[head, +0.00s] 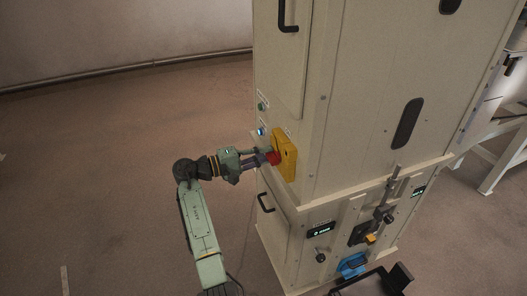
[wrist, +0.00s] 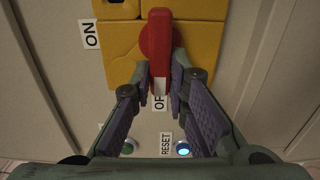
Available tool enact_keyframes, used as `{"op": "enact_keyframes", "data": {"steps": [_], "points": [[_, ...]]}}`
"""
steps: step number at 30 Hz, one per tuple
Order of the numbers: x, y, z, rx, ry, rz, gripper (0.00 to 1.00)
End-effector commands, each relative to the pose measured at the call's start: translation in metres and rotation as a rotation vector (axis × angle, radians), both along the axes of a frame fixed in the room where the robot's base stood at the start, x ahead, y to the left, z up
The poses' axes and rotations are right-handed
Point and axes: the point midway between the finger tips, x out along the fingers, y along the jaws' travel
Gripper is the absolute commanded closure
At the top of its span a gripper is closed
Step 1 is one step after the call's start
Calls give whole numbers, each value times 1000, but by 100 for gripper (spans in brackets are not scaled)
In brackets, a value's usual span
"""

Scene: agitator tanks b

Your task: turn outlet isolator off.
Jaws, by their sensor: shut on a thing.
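The outlet isolator is a red rotary handle (wrist: 158,40) on a yellow plate (wrist: 201,45). In the head view the red handle (head: 273,158) and yellow plate (head: 287,157) sit on the left face of the tall beige cabinet. My gripper (wrist: 160,78) has its fingers either side of the handle's lower end and is shut on it; it also shows in the head view (head: 265,158). In the wrist view the handle stands vertical, its lower end at the OFF label (wrist: 160,102), which is partly hidden. The ON label (wrist: 90,34) is left of the plate.
In the wrist view a green button (wrist: 127,147) and a lit blue button (wrist: 183,149) by a RESET label (wrist: 166,144) lie below the handle. A black cabinet handle (head: 265,202) is below the isolator. The floor left of the cabinet is clear.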

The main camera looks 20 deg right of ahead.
Motion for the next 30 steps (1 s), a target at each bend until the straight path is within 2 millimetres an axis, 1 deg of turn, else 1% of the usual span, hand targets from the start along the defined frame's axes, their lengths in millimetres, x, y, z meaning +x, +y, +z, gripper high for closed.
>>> {"op": "enact_keyframes", "data": {"steps": [13, 14, 21, 23, 30], "points": [[1, 1, 0, -1, 12, 2, 100], [1, 1, 0, -1, 12, 2, 84], [0, 0, 0, -1, 10, 1, 68], [0, 0, 0, -1, 10, 1, 65], [0, 0, 0, 0, 10, 1, 65]]}}
